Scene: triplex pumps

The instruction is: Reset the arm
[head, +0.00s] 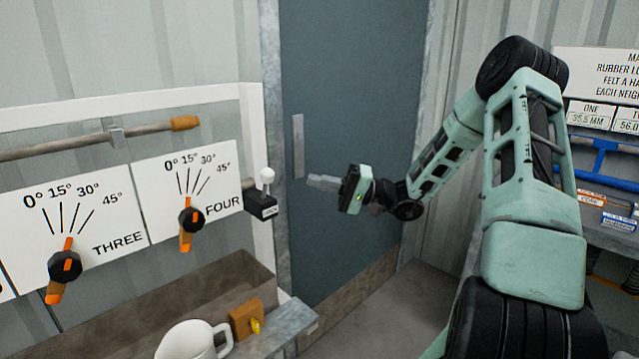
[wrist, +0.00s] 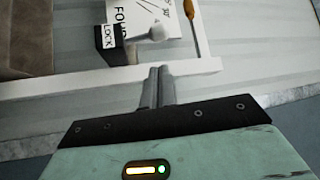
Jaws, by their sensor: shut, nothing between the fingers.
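My gripper (head: 325,183) is held out in front of the blue-grey door, to the right of the dial panel. Its two fingers are together and empty; they also show side by side in the wrist view (wrist: 157,88). My arm reaches in from the right of the head view, with the elbow raised. The fingers point left, toward the black LOCK box with a white knob (head: 267,177), and are apart from it in the head view. In the wrist view the white knob (wrist: 160,31) lies beyond the fingertips.
Dials THREE (head: 65,266) and FOUR (head: 191,216) are on the left wall, below a pipe with an orange end (head: 184,123). A white mug (head: 187,341) and a brown block (head: 246,318) stand on a ledge below. A blue rack (head: 603,147) is at right.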

